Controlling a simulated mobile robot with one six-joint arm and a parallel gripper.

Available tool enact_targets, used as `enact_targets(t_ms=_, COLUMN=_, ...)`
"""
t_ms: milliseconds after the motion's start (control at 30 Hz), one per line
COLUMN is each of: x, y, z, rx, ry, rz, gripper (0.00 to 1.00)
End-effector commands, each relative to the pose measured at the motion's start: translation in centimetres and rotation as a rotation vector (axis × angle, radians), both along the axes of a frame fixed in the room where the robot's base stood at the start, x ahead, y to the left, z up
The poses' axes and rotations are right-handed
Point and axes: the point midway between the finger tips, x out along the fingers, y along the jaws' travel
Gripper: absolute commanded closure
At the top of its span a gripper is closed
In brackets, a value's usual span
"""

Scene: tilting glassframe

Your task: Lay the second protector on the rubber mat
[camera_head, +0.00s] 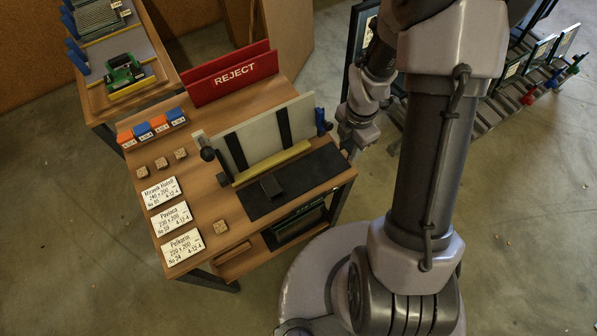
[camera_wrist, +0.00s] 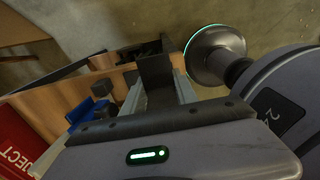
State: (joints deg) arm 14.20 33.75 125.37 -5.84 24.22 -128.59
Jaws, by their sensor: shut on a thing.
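My gripper (camera_wrist: 158,90) is shut on a dark block-shaped protector (camera_wrist: 155,70), which stands between its two grey fingers in the wrist view. In the head view, my wrist is just off the right end of the table, and the fingers and held protector are hard to make out. The black rubber mat (camera_head: 314,174) lies flat along the table's front right part. Another small dark protector (camera_head: 270,186) rests on the mat towards its left part.
Behind the mat stands a tilted pale board (camera_head: 261,141) with dark straps, a yellow ledge (camera_head: 271,163) and a blue clamp (camera_head: 321,121). A red REJECT rack (camera_head: 232,74) is farther back. White cards (camera_head: 170,219) and wooden cubes lie left. The mat's right part is clear.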

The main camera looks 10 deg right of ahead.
Motion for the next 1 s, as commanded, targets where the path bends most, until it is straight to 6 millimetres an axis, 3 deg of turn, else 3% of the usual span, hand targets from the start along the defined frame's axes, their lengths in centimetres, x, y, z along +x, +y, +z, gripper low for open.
enact_targets(t_ms=100, x=-0.2, y=4.4, z=-0.9, rx=0.0, ry=0.0, rz=0.01, gripper=1.0)
enact_targets(t_ms=300, x=-0.4, y=9.3, z=-1.1, rx=-0.001, ry=-0.001, rz=0.004, gripper=1.0)
enact_targets(t_ms=400, x=-0.5, y=10.0, z=-1.6, rx=0.0, ry=0.0, rz=0.0, gripper=1.0)
enact_targets(t_ms=600, x=-0.5, y=10.0, z=-4.9, rx=-0.001, ry=0.002, rz=0.0, gripper=1.0)
enact_targets(t_ms=933, x=-0.5, y=10.0, z=-5.0, rx=0.0, ry=0.0, rz=0.0, gripper=1.0)
enact_targets(t_ms=967, x=-0.5, y=10.0, z=-4.9, rx=0.0, ry=0.0, rz=0.0, gripper=0.59)
enact_targets(t_ms=1000, x=-0.5, y=10.0, z=-4.8, rx=0.0, ry=0.0, rz=0.0, gripper=0.52)
